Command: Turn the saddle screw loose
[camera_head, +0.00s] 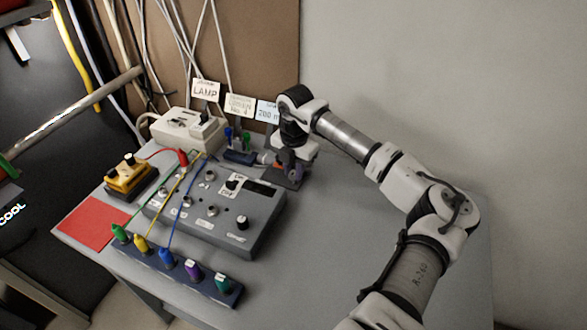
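My gripper (291,157) is at the back of the grey table, pointing down at a small dark stand (288,182). The stand is behind the right end of the grey control box. A small orange-red part and a short silvery cylinder (265,158) show beside the gripper. My wrist covers much of this spot. The saddle screw cannot be made out; it may be hidden or too small to see. The fingertips are too small and too covered to show whether they are open or shut, or touch anything.
The grey control box (254,228) with knobs and cables fills the table's middle left. A dark strip of coloured plugs (213,289), a yellow-black box (128,184), a white lamp unit (170,133) and label cards (239,105) stand around. The table's right side (345,225) is clear.

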